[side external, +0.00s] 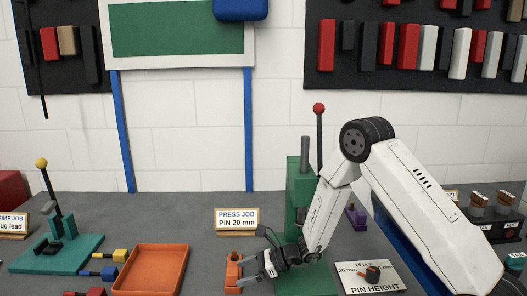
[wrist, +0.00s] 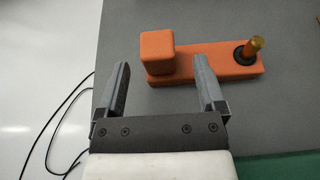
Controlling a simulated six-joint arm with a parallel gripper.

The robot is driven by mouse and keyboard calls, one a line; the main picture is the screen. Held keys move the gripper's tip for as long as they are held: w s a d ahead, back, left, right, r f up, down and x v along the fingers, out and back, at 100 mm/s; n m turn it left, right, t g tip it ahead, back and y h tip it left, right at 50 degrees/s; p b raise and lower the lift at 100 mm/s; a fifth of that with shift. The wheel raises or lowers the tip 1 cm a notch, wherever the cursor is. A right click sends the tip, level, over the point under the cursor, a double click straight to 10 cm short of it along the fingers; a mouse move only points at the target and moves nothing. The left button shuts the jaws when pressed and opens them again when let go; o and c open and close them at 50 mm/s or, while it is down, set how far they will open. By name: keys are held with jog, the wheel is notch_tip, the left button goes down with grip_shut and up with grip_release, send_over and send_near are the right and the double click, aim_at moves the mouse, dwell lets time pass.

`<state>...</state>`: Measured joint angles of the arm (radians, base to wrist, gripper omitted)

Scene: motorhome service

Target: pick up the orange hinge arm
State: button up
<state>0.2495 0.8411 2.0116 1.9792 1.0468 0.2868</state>
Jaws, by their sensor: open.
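The orange hinge arm (wrist: 205,64) lies on the grey bench top in the wrist view. It has a raised square block at its left end and a brass pin in a dark collar at its right end. In the side view the orange hinge arm (side external: 232,272) is just left of my gripper (side external: 256,271). My gripper (wrist: 161,66) is open and empty. In the wrist view its fingertips are on either side of the raised block, which shows just beyond and between them. I cannot tell their height above it.
A green press (side external: 300,190) with a red-knobbed lever stands right behind my gripper. An orange tray (side external: 150,270) lies to the left, with small coloured parts beside it. A PRESS JOB sign (side external: 237,220) stands behind. A PIN HEIGHT plate (side external: 372,277) is at the right.

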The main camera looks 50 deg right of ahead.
jog(key=shift+w+a+f, duration=0.1)
jog(key=shift+w+a, duration=0.05)
jog(key=shift+x, duration=2.5)
grip_shut()
